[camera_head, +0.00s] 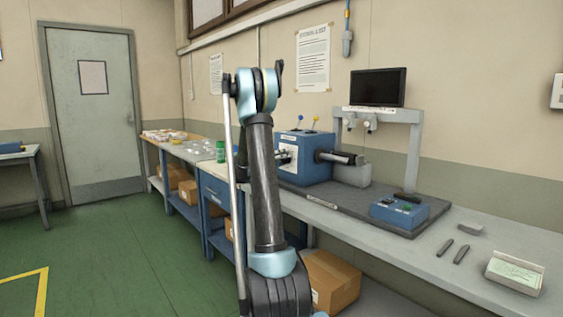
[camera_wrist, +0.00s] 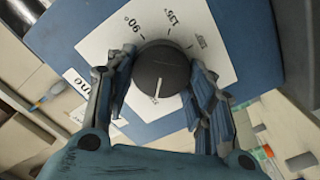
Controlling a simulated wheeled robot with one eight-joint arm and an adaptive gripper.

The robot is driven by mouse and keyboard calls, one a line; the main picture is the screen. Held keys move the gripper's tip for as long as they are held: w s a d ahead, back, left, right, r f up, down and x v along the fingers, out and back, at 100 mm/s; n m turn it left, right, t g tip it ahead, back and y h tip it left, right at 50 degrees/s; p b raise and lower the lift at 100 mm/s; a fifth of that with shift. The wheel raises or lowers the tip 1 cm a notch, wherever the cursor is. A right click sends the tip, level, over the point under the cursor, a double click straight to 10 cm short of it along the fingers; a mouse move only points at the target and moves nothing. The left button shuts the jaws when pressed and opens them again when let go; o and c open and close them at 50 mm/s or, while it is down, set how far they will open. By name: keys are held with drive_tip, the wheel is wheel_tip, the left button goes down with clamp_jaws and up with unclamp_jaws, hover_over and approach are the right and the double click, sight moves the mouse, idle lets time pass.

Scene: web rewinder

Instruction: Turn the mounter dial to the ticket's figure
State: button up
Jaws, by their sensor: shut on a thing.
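The dial (camera_wrist: 160,70) is a dark round knob in the middle of the wrist view. It sits on a white plate (camera_wrist: 222,55) marked 90° and 135°, plus a smaller mark I cannot read. The knob's white line points down in that picture, away from the two figures. My gripper (camera_wrist: 161,86) is shut on the knob, one finger on each side. In the head view the plate shows on the blue mounter (camera_head: 303,169), while my arm hides most of the gripper. No ticket figure is readable.
The mounter stands on a dark base on the long bench (camera_head: 462,235). A blue button box (camera_head: 399,212), a monitor (camera_head: 378,88) and a tray with a greenish sheet (camera_head: 514,275) are to the right. A green container (camera_head: 220,152) is left.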

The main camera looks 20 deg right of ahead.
drive_tip(key=o, duration=1)
drive_tip(key=shift+w+a+f, duration=0.1)
drive_tip(key=shift+w, duration=0.1)
drive_tip(key=shift+o, duration=0.2)
drive_tip(key=shift+s, duration=0.1)
drive_tip(key=v, duration=1.2)
